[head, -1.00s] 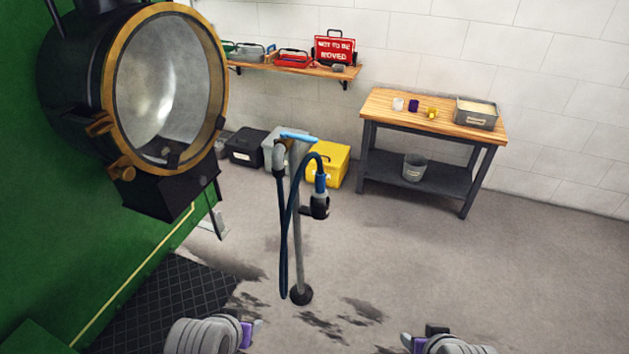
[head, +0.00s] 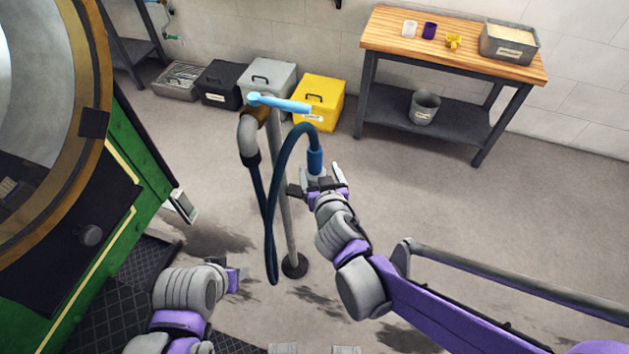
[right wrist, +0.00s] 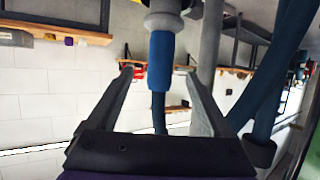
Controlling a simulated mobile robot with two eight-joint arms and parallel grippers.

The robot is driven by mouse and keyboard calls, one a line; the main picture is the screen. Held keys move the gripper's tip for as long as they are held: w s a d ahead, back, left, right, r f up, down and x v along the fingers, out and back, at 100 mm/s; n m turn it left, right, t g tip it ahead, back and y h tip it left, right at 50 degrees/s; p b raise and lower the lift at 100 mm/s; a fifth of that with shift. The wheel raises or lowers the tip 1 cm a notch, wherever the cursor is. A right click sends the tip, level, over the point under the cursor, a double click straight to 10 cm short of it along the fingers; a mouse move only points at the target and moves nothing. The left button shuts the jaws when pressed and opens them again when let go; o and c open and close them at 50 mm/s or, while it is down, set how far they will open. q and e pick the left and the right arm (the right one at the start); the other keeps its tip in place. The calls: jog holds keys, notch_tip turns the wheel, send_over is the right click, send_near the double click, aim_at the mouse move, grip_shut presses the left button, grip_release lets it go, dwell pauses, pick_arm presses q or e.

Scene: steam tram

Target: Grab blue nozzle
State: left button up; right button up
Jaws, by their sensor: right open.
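The blue nozzle (head: 315,160) hangs at the end of a dark blue hose (head: 276,200) that loops from a grey standpipe (head: 284,215). My right gripper (head: 320,184) is at the nozzle's lower end and hides part of it. In the right wrist view the nozzle's blue sleeve (right wrist: 161,62) shows between the open fingers (right wrist: 160,84), with visible gaps on both sides. Its grey collar (right wrist: 163,22) lies at the top of that view. My left gripper (head: 238,279) is low at the left, away from the nozzle; its finger gap is unclear.
The standpipe has a light blue handle (head: 280,103) and stands close left of the nozzle. A green steam tram (head: 120,150) with a large lamp is at the left. A wooden-topped workbench (head: 385,38) and a yellow box (head: 320,100) are behind.

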aim_at(316, 163)
jog(key=x, duration=0.6)
jog(key=shift+w+a, duration=0.15)
jog(key=shift+w, duration=0.15)
grip_shut()
dwell(1.2)
